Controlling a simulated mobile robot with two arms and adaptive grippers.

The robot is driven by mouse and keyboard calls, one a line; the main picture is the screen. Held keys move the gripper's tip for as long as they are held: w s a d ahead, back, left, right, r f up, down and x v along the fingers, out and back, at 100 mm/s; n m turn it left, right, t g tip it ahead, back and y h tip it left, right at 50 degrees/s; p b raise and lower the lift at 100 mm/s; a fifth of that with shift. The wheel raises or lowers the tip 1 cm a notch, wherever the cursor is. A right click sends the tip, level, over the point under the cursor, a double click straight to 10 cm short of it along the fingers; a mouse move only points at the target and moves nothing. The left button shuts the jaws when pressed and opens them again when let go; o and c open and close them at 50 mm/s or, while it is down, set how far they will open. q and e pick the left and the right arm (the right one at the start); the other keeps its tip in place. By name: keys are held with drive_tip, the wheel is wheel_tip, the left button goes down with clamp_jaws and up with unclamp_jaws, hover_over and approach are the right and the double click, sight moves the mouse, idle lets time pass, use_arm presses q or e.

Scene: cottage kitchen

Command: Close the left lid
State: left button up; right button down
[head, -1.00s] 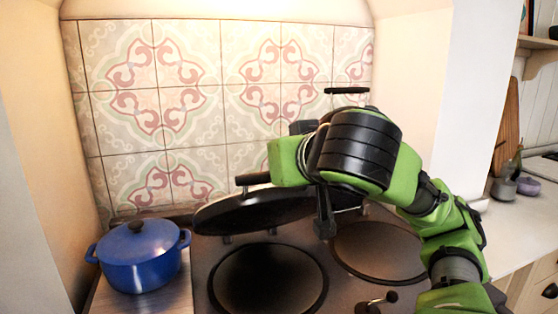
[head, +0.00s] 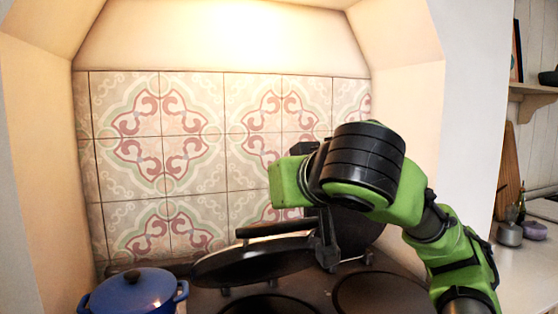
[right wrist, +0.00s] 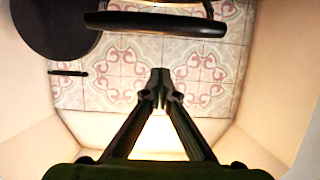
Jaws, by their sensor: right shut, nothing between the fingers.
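The left lid (head: 250,264) is a dark round disc over the left hotplate (head: 270,304). It is tilted, only partly raised, and its bar handle (head: 275,229) shows at its upper edge. My right gripper (head: 327,262) is shut and empty, just right of the left lid; whether it touches the lid is unclear. In the right wrist view the shut fingertips (right wrist: 155,88) point toward the tiles, with the lid's handle (right wrist: 155,23) above them in the picture, apart from them. My left gripper is out of view.
The right lid (head: 358,232) stands raised, partly behind my right arm; it also shows in the right wrist view (right wrist: 50,28). The right hotplate (head: 380,295) is uncovered. A blue pot (head: 133,293) stands left of the stove. A tiled wall (head: 150,165) is close behind.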

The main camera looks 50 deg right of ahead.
drive_tip(key=shift+r, duration=2.8)
